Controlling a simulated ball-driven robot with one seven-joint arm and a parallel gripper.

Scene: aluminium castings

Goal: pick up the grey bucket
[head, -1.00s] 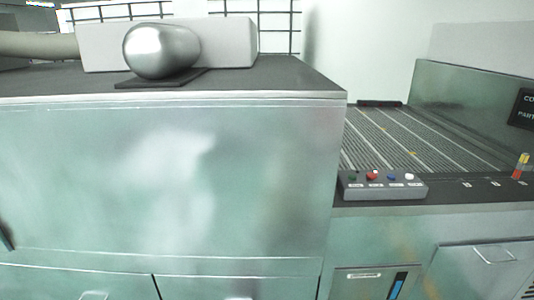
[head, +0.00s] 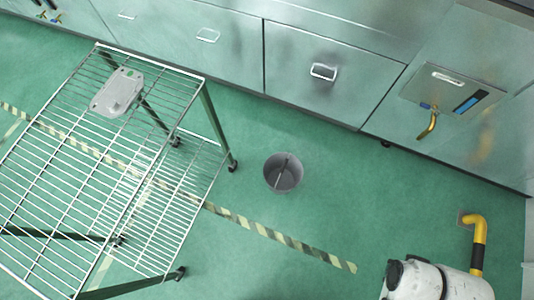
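The grey bucket (head: 283,183) stands upright on the green floor, near the middle of the head view. I look down into its open top, and a thin bar, perhaps its handle, crosses the opening. It stands in front of the metal cabinets and to the right of a wire rack. My gripper does not show in the head view.
A wire shelf rack (head: 130,170) on castors fills the left, with a grey casting (head: 117,92) on top. Metal cabinets (head: 310,75) line the back. A brass tap (head: 428,122) and a yellow post (head: 478,245) are at right. Floor around the bucket is clear.

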